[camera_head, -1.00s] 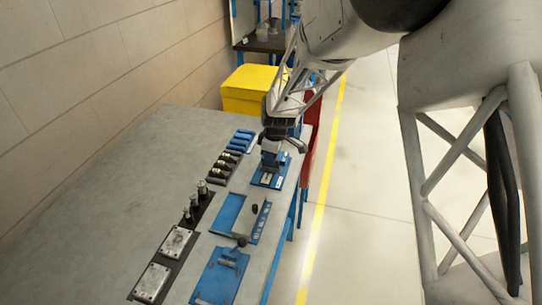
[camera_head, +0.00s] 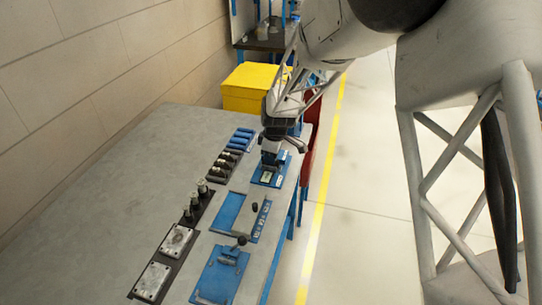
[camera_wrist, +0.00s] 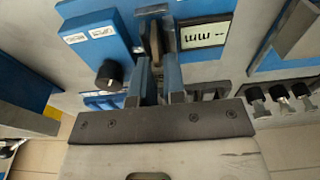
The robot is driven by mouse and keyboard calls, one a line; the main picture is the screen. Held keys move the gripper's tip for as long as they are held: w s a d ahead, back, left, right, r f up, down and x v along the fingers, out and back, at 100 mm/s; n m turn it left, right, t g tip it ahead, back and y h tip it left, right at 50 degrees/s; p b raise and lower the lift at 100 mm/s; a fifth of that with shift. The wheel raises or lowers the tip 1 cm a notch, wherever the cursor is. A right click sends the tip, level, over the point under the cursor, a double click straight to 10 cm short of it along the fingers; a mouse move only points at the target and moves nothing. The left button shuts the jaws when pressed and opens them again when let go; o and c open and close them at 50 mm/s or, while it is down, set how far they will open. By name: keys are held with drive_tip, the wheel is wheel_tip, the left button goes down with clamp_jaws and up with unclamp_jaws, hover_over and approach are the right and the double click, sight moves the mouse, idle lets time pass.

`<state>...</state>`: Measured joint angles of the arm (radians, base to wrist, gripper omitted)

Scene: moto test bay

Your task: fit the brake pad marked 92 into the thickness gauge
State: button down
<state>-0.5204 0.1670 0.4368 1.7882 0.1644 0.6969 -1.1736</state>
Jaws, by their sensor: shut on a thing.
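The thickness gauge is a blue block (camera_wrist: 85,30) with a black knob (camera_wrist: 110,75) and a white display (camera_wrist: 203,32) reading "-- mm" in the wrist view. In the head view, the gauge (camera_head: 265,182) lies at the bench's far right end, partly hidden under my gripper (camera_head: 270,163). In the wrist view, my gripper (camera_wrist: 161,68) is shut on a thin brownish piece, the brake pad (camera_wrist: 156,42), held on edge beside the display, at the gauge's opening. No number shows on it. I cannot tell whether it is seated or only held there.
Nearer on the bench are a blue tray (camera_head: 228,212) and a blue fixture with a lever (camera_head: 220,275). A yellow box (camera_head: 250,90) is behind the bench. The bench's left side is clear.

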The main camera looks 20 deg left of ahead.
idle(0.8)
drive_tip(key=c, duration=1.1)
unclamp_jaws()
drive_tip(key=shift+r, duration=3.5)
